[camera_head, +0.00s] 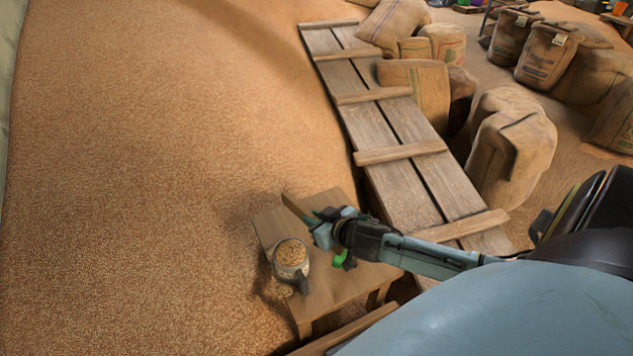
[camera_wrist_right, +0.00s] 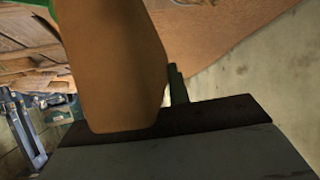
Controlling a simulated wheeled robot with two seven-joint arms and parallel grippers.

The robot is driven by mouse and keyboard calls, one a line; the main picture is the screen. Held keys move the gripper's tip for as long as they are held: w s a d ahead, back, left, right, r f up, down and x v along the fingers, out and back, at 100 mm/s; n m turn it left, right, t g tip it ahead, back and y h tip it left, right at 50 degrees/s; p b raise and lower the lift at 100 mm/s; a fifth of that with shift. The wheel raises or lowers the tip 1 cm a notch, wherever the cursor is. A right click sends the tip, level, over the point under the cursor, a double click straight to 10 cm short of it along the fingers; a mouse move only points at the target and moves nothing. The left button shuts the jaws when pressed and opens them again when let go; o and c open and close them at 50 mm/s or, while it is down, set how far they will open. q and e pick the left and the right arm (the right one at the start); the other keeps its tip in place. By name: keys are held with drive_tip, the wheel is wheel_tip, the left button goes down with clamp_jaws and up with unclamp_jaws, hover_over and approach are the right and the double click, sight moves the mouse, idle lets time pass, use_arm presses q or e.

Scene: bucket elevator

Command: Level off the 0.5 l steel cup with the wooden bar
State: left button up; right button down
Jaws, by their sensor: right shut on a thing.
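The steel cup (camera_head: 291,258) stands upright on a small wooden table (camera_head: 340,290). It is filled with grain, which shows heaped at its rim. My right gripper (camera_head: 324,224) is above the table, behind and to the right of the cup, and shut on the wooden bar (camera_head: 297,207). The bar points up and left from the jaws and is apart from the cup in the head view. In the right wrist view the bar (camera_wrist_right: 115,60) fills the middle, large and close, with its lower end at the jaws. My left gripper is not in view.
A large grain heap (camera_head: 130,180) surrounds the table on the left. A plank walkway (camera_head: 385,120) with cross slats runs up behind it. Several full sacks (camera_head: 510,150) stand at the right. A small green thing (camera_head: 339,258) shows beneath my right gripper.

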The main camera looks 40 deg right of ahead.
drive_tip(key=shift+a+f+b, duration=0.2)
drive_tip(key=shift+f+b, duration=0.9)
drive_tip(key=shift+b, duration=0.05)
drive_tip(key=shift+a+f+b, duration=0.15)
drive_tip(key=shift+f+b, duration=0.95)
drive_tip(key=a+r+p, duration=0.2)
drive_tip(key=a, duration=0.5)
drive_tip(key=a+r+p, duration=0.2)
drive_tip(key=a, duration=0.5)
drive_tip(key=shift+s+r, duration=0.15)
drive_tip(key=shift+r, duration=0.25)
idle(0.7)
